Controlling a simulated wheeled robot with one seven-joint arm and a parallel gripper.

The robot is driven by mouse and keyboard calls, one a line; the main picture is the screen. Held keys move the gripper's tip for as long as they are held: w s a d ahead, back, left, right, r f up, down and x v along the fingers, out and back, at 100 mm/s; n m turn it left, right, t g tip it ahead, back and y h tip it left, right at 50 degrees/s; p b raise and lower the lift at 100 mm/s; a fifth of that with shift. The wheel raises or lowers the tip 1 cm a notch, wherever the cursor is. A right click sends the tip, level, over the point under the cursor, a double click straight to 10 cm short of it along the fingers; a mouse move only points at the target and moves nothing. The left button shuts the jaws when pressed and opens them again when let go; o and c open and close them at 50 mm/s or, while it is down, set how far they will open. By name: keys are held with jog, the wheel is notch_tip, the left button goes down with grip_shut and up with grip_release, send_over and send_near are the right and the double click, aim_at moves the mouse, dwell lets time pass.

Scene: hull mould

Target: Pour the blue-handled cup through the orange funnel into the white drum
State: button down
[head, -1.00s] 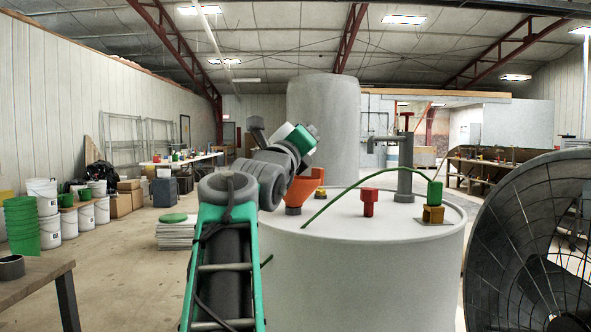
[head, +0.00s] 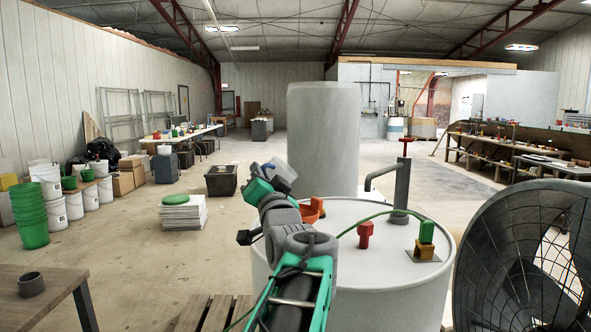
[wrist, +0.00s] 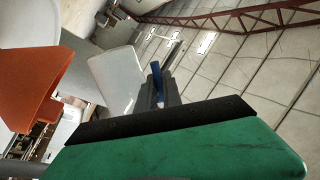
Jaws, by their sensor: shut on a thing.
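My gripper (wrist: 158,88) is shut on the blue handle (wrist: 155,76) of a pale cup (wrist: 117,77), seen in the wrist view beyond my green gripper body. The cup looks tilted in that view; its contents are hidden. The orange funnel (wrist: 38,82) is large at the left of the wrist view, apart from the cup in the picture. In the head view the funnel (head: 313,209) stands on top of the white drum (head: 350,285), partly hidden by my arm. My gripper's end is above and left of the funnel there; the cup is hard to make out.
On the drum top are a red fitting (head: 365,235), a grey pipe with red handle (head: 401,185) and a green hose (head: 385,217) ending at a yellow-green fitting. A large grey cylinder (head: 324,140) stands behind. A fan (head: 520,260) is at right, a bench (head: 45,290) at left.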

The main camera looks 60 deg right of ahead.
jog(key=n+y, duration=0.1)
jog(key=f+n, duration=0.1)
jog(key=n, duration=0.1)
jog(key=shift+y, duration=0.4)
jog(key=shift+w, duration=0.1)
notch_tip(320, 180, up, 3)
jog(key=n+y+p, duration=0.1)
jog(key=n, duration=0.3)
jog(key=shift+f, duration=0.1)
jog(key=shift+a+r+n+g+y+p, duration=0.1)
jog(key=shift+r+n+g+y+p, duration=0.1)
jog(key=shift+n+g+y+p, duration=0.45)
jog(key=shift+f+h+b, duration=0.1)
jog(key=shift+h+b, duration=0.15)
jog(key=shift+b, duration=0.05)
